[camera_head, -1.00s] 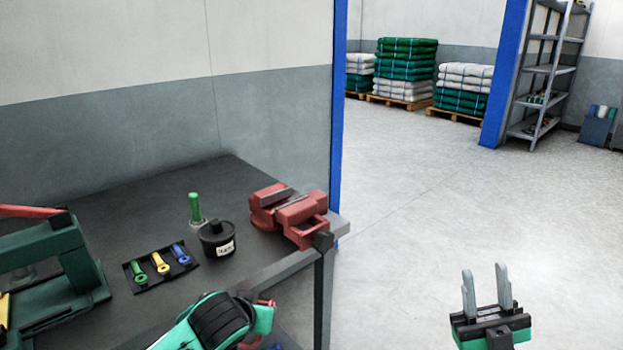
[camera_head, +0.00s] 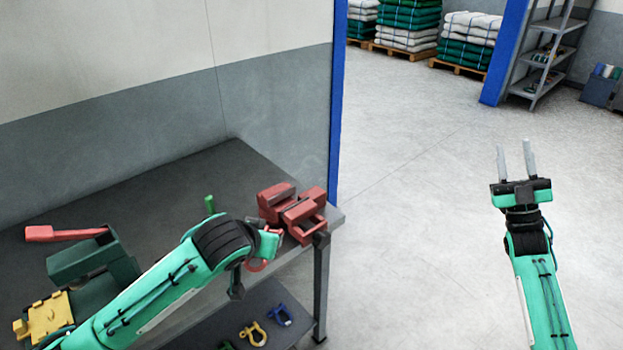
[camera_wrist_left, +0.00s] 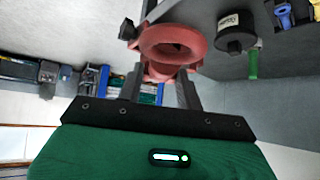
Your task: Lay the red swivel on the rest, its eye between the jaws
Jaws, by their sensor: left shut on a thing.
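The red swivel (camera_wrist_left: 172,45) is held by my left gripper (camera_wrist_left: 160,85); its round eye fills the space beyond the fingertips in the left wrist view. In the head view a piece of it (camera_head: 257,265) shows below my left gripper (camera_head: 268,245), off the bench's front edge. The red vise (camera_head: 292,208) stands at the bench's right corner, just beyond the gripper. Its jaws are partly hidden in the wrist view. I cannot make out a separate rest. My right gripper (camera_head: 516,162) is open and empty over the floor.
A green press (camera_head: 95,258) with a red lever and a yellow block (camera_head: 48,315) stand at the bench's left. Coloured shackles (camera_head: 253,334) lie on the lower shelf. A labelled black pot (camera_wrist_left: 235,35) and blue swivel (camera_wrist_left: 284,13) show in the wrist view.

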